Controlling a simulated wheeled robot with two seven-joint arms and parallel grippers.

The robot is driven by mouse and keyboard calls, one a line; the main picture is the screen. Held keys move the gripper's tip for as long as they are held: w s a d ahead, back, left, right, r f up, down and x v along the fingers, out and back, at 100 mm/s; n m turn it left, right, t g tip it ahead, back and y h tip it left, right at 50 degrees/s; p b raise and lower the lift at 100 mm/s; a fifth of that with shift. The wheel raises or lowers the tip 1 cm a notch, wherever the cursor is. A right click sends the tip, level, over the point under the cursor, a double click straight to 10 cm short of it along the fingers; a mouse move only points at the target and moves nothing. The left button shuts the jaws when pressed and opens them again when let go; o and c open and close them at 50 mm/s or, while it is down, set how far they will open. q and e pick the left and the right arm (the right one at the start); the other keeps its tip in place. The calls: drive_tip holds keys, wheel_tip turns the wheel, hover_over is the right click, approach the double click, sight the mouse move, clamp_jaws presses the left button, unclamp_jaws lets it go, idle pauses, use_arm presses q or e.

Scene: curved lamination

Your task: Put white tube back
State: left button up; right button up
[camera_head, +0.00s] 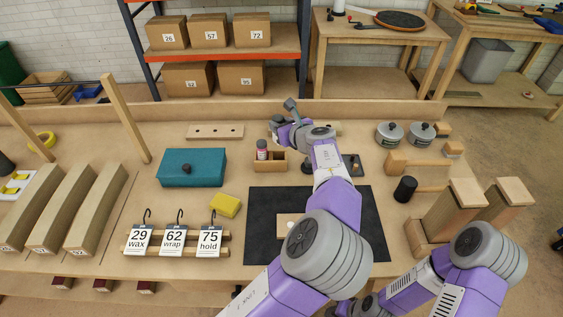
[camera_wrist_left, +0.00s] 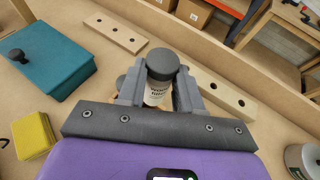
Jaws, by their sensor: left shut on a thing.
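The white tube (camera_wrist_left: 155,93) with a dark grey cap and printed lettering is between the fingers of my left gripper (camera_wrist_left: 158,97) in the left wrist view. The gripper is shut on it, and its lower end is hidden. In the head view my left gripper (camera_head: 282,122) is above the back of the bench, behind a small wooden holder (camera_head: 278,166). A dark-capped bottle with a pinkish label (camera_head: 262,151) stands in the holder's left part. My arm and wrist hide some of the holder's right side.
A holed wooden strip (camera_head: 215,131) lies at the back left; another (camera_wrist_left: 225,95) lies right of the tube. A teal box (camera_head: 190,168), yellow block (camera_head: 225,205) and black mat (camera_head: 262,225) are nearer. Two metal tins (camera_head: 389,134) stand at the back right.

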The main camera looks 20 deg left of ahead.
use_arm(q)
wheel_tip(320, 180, down, 10)
drive_tip(key=b, duration=0.4)
drive_tip(key=shift+r+b, duration=0.15)
drive_tip(key=shift+b, duration=0.2)
drive_tip(key=shift+r, duration=0.1)
drive_tip(key=o, duration=0.3)
drive_tip(key=shift+f, duration=0.2)
drive_tip(key=shift+o, duration=0.4)
drive_tip(key=shift+r, duration=0.1)
